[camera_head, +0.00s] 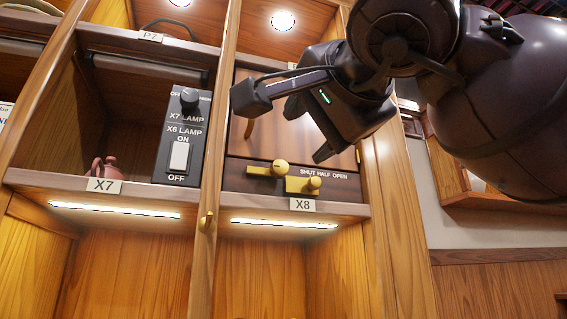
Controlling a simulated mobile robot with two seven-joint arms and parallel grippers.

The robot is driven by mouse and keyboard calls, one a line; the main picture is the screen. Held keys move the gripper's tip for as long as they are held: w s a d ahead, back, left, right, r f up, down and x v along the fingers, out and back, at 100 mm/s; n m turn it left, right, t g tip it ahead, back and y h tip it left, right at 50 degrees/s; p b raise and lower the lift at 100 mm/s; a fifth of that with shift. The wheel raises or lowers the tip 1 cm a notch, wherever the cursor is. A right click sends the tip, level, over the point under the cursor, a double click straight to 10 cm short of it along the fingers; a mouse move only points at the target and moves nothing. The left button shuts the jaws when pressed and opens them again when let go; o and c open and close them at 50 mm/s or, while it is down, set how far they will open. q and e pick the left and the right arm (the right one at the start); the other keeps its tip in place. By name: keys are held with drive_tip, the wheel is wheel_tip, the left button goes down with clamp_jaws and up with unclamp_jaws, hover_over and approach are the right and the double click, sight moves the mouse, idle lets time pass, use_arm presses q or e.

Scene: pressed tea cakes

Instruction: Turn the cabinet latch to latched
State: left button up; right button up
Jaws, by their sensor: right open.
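A small brown wooden cabinet door (285,138) fills the upper part of bay X8. A brass turn piece with a round knob (267,170) sits at its lower edge and looks like the latch; its bar lies roughly level. I cannot read a latched mark. Beside it on the right is a brass slider (303,185) under the words "SHUT HALF OPEN". My right gripper (287,125) is open and empty, in front of the door, above the latch and apart from it. It hides the door's upper right part. My left gripper is not in view.
Left of the door, bay X7 holds a lamp control panel (183,138) with a dial and a switch, and a small reddish pot (107,168). A brass hook (206,222) is on the upright. The lit bays below are empty where seen.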

sight(281, 167)
drive_tip(key=p+x, duration=0.1)
drive_tip(key=x, duration=0.9)
drive_tip(key=shift+s+a+f, duration=0.1)
drive_tip(key=shift+a, duration=0.05)
drive_tip(key=shift+w+a, duration=0.15)
drive_tip(key=shift+w, duration=0.45)
drive_tip(key=shift+c, duration=0.3)
drive_tip(key=c, duration=0.9)
drive_tip(key=shift+o, duration=0.2)
drive_tip(key=shift+f, duration=0.1)
